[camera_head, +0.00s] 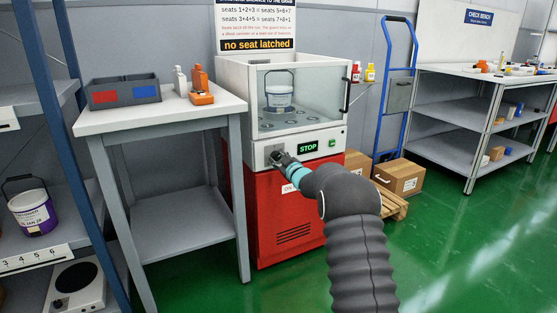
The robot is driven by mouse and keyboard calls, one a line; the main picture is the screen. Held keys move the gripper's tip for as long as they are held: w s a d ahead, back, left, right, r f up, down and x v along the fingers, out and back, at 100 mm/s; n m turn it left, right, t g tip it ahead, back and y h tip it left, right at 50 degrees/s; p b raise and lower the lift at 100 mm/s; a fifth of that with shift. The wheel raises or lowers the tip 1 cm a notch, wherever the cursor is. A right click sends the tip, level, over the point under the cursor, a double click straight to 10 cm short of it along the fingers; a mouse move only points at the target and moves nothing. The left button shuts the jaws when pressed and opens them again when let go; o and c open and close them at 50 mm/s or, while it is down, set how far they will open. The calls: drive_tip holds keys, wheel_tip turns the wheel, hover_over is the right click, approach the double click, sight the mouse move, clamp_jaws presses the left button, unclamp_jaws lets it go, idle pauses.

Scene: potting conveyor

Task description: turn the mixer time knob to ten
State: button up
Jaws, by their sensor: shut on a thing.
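The mixer (292,205) is a red cabinet with a pale upper housing and a clear window. Its pale control panel (257,157) carries a display (307,147) reading "STOP" in green and a green button (332,142) to its right. My gripper (279,158) is at the left part of this panel, shut on the time knob. The knob is mostly hidden by the jaws, so its pointer and scale cannot be read. A white and blue bucket (279,99) stands inside behind the window.
A blue hand truck (399,90), cardboard boxes (399,178) and a workbench (472,80) stand at right. Green floor (450,240) is clear at front right.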

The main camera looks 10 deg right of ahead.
drive_tip(key=o, duration=1.2)
drive_tip(key=shift+c, duration=0.2)
drive_tip(key=v, duration=1.2)
